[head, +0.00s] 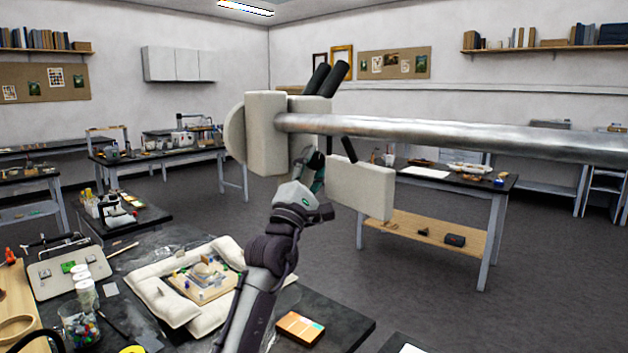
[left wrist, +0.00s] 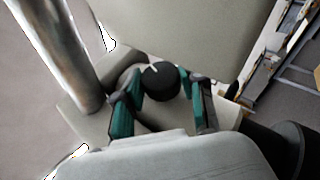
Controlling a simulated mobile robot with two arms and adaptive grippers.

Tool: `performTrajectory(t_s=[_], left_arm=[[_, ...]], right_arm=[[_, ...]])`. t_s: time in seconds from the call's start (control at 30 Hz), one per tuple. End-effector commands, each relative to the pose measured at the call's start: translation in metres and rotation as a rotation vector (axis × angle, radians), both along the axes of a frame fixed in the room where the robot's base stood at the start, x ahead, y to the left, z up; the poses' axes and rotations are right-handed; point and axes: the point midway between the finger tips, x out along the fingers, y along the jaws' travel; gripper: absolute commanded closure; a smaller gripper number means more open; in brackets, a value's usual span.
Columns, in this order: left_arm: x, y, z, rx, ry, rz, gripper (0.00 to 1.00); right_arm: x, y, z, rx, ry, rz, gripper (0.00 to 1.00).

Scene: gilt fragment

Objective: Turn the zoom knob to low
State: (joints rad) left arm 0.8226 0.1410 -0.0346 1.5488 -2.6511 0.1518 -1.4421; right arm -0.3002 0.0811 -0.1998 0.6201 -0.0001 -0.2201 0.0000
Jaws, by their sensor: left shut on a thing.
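The zoom knob (left wrist: 161,80) is a round black knob with a pale pointer mark at its upper left, on the beige microscope body (left wrist: 180,30). My left gripper (left wrist: 160,95) has its teal fingers on either side of the knob and is shut on it. In the head view, the microscope (head: 265,135) hangs on a metal boom, with black eyepieces on top. My left gripper (head: 317,172) reaches up behind its lower part there, and the knob is hidden. Any scale around the knob is too small to read. My right gripper is not in view.
The thick metal boom (head: 450,135) runs from the microscope to the right edge. Open floor lies beyond.

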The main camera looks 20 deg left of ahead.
Motion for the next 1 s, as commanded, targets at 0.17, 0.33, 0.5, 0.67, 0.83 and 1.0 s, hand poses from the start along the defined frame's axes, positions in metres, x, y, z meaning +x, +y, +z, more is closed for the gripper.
performTrajectory(t_s=[0.17, 0.33, 0.5, 0.67, 0.83, 1.0], left_arm=[[0.0008, -0.0001, -0.0018, -0.013, -0.017, 0.000, 0.94], [0.0008, -0.0001, -0.0009, -0.015, -0.019, 0.000, 0.94], [0.0007, -0.0001, -0.0008, -0.015, -0.019, 0.000, 0.94], [0.0006, -0.0001, -0.0007, -0.015, -0.019, 0.000, 0.38], [0.0005, -0.0001, -0.0005, -0.015, -0.019, 0.000, 0.34], [-0.0005, 0.0000, -0.0015, -0.015, -0.019, 0.000, 0.34]], right_arm=[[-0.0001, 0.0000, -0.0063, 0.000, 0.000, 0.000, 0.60], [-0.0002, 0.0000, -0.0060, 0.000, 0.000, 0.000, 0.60], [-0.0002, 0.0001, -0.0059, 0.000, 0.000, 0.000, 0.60], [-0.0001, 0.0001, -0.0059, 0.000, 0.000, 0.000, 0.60], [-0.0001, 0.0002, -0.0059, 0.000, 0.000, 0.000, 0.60], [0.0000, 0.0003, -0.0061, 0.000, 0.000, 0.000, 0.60]])
